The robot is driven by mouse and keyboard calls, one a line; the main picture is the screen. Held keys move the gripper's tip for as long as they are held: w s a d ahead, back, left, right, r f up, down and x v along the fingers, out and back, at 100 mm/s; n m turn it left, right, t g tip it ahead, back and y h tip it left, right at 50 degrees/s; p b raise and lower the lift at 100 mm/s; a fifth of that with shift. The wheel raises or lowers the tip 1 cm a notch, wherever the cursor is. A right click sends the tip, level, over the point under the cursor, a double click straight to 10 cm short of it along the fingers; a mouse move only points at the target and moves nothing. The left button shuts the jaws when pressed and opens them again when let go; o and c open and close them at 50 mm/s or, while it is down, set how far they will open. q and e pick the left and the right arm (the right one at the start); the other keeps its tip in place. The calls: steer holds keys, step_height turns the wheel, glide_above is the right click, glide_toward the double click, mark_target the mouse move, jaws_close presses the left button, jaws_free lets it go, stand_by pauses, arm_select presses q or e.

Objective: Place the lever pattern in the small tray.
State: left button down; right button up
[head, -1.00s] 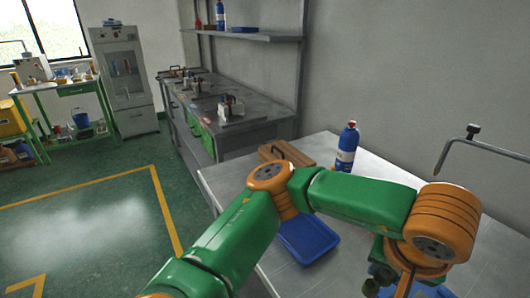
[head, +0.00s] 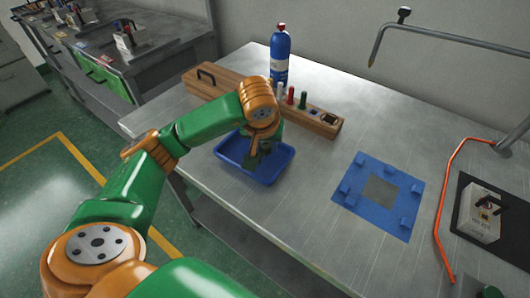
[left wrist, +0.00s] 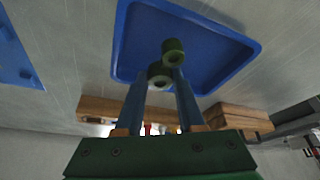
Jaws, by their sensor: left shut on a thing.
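The small tray (head: 226,152) is a shallow blue tray on the metal table, and it also shows in the left wrist view (left wrist: 122,60). My left gripper (head: 256,160) points down over the tray, its fingers partly hidden by my own wrist in the head view. In the left wrist view, its two blue fingers (left wrist: 163,85) are shut on the lever pattern (left wrist: 173,50), a green piece with round, hollow ends. The pattern is seen against the tray floor; whether it touches the floor I cannot tell. My right gripper is not in view.
A wooden block (head: 322,121) with coloured pegs, a wooden box (head: 203,83) and a blue bottle (head: 280,52) stand behind the tray. A blue mat with raised corners (head: 350,203) lies to the right, then an orange tube (head: 441,220) and a white block (head: 480,212).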

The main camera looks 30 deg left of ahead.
mark_target(265, 153)
arm_select(q)
step_height(265, 153, down, 2)
steer(key=shift+s+d+f+p, duration=0.1)
steer(key=shift+f+p, duration=0.15)
steer(key=shift+p, duration=0.1)
steer(key=shift+f, duration=0.1)
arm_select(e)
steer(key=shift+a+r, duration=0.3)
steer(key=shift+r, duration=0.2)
arm_select(q)
steer(key=shift+f+b, duration=0.25)
steer(key=shift+b, duration=0.1)
steer(key=c, duration=0.5)
jaws_free()
steer(key=shift+r, duration=0.1)
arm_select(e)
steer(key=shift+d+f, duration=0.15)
